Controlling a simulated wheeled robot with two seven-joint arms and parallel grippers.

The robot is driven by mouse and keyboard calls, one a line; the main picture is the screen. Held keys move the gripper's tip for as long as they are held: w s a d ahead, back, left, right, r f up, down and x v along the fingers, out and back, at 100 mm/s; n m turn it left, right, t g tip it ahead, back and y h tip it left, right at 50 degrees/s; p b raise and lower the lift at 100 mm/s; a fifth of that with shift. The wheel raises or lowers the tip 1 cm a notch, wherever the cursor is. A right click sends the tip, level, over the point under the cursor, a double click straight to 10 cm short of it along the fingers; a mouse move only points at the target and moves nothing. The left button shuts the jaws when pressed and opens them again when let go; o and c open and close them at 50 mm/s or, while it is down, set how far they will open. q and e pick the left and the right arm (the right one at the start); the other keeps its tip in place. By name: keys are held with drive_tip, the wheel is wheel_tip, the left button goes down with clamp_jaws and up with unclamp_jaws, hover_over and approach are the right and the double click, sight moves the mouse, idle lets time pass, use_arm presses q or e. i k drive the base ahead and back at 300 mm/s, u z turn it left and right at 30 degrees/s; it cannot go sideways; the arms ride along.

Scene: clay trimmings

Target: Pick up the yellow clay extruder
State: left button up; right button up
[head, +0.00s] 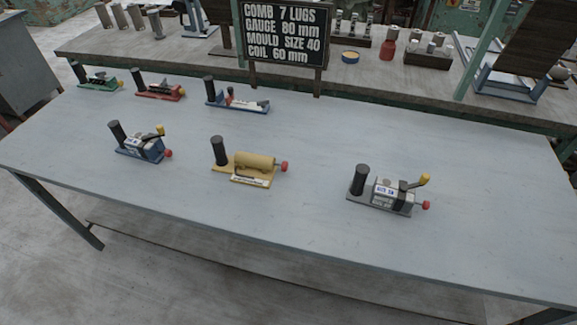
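The yellow clay extruder (253,164) lies on the grey table (300,230), a little left of the middle of the head view. It has a yellow barrel on a yellow base, with a white label on its front. A black upright cylinder (219,150) stands at its left end, and a red knob (284,166) sticks out at its right end. Nothing covers it. Neither of my grippers shows in the head view.
A blue device (142,148) stands left of the extruder and a grey one (383,194) to its right. Green (98,82), red (160,90) and blue-based (240,103) devices stand along the far edge. A black sign (283,33) stands behind. The table's front is clear.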

sight(249, 168)
drive_tip(key=u, duration=0.25)
drive_tip(key=k, duration=0.35)
drive_tip(key=u, duration=1.05)
drive_tip(key=k, duration=1)
drive_tip(key=u, duration=0.65)
drive_tip(key=i, duration=1.55)
drive_tip(key=z, duration=1.55)
drive_tip(key=i, duration=0.8)
drive_tip(key=z, duration=0.85)
drive_tip(key=k, duration=0.5)
drive_tip(key=z, duration=0.05)
drive_tip(key=i, duration=0.5)
